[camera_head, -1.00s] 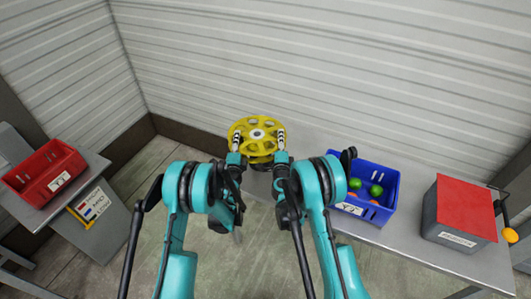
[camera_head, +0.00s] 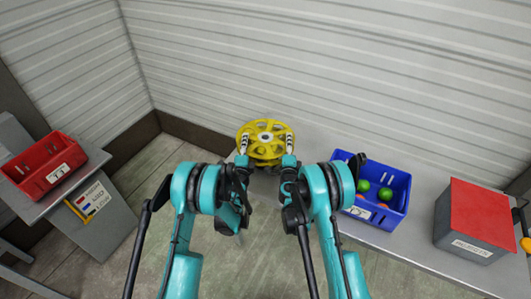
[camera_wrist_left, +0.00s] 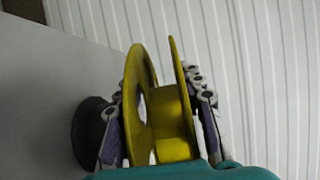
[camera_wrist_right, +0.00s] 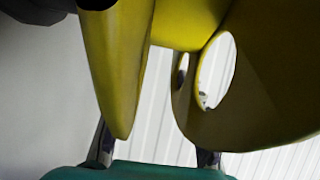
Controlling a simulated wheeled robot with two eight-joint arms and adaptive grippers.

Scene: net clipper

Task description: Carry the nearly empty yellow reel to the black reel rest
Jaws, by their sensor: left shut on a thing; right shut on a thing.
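The yellow spoked reel (camera_head: 265,151) is held level between my two grippers at the back of the grey table. My left gripper (camera_head: 243,145) is shut on its left side, and my right gripper (camera_head: 290,145) on its right side. In the left wrist view the reel (camera_wrist_left: 172,125) shows two flanges and a bare yellow core between the fingers. In the right wrist view the reel (camera_wrist_right: 122,65) fills the top. A dark round part, seemingly the black reel rest (camera_wrist_left: 88,132), is beside the reel in the left wrist view. The reel largely hides it from my head; contact is unclear.
A blue crate (camera_head: 386,208) with green and orange balls stands right of the reel. Further right is a grey box with a red top (camera_head: 478,213). A red bin (camera_head: 42,168) stands on a separate left table. The corrugated wall is close behind the reel.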

